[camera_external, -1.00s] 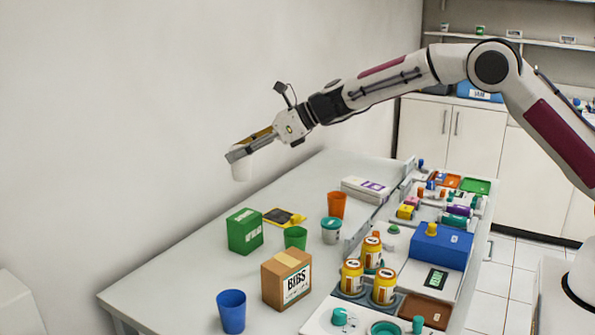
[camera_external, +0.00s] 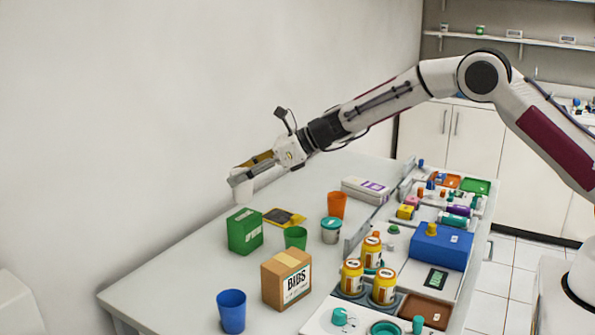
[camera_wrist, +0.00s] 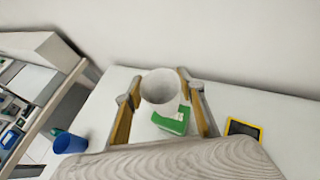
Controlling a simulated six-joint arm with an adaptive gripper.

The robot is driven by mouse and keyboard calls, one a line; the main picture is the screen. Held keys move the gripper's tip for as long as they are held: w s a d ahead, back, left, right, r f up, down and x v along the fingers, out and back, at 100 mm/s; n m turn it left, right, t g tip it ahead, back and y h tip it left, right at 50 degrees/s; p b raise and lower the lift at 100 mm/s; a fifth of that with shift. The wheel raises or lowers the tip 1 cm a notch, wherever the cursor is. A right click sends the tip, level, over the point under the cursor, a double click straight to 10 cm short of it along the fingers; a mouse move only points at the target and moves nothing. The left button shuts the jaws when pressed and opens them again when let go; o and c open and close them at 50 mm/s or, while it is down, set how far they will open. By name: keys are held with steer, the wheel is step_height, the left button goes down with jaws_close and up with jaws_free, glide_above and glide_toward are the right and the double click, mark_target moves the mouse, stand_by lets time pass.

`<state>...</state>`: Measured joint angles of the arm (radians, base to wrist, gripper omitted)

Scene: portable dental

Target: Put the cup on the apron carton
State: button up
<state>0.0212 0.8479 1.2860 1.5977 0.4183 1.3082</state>
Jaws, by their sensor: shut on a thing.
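My gripper (camera_external: 241,178) is shut on a white cup (camera_external: 242,192) and holds it upright above the table. In the wrist view the white cup (camera_wrist: 160,88) sits between the two fingers, its open rim towards the camera. A green carton (camera_external: 245,232) with a white label stands on the table just below the cup in the external view. In the wrist view this green carton (camera_wrist: 174,121) shows partly behind the cup. I cannot tell whether the cup touches it. The carton's label is too small to read, so I cannot confirm it as the apron carton.
A brown BIBS carton (camera_external: 287,278), a blue cup (camera_external: 232,312), a green cup (camera_external: 295,238) and an orange cup (camera_external: 336,205) stand nearby. A yellow-edged black item (camera_external: 284,217) lies behind the green carton. Jars and trays fill the right side. The table's left part is clear.

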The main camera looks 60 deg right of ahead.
mark_target(244, 186)
steer(key=shift+f, duration=0.3)
steer(key=shift+f, duration=1.7)
steer(key=shift+f, duration=0.15)
steer(key=o, duration=0.8)
steer(key=shift+s+r, duration=0.1)
steer(key=shift+r, duration=0.15)
steer(key=shift+s+d+r, duration=0.1)
steer(key=shift+v, duration=5.7)
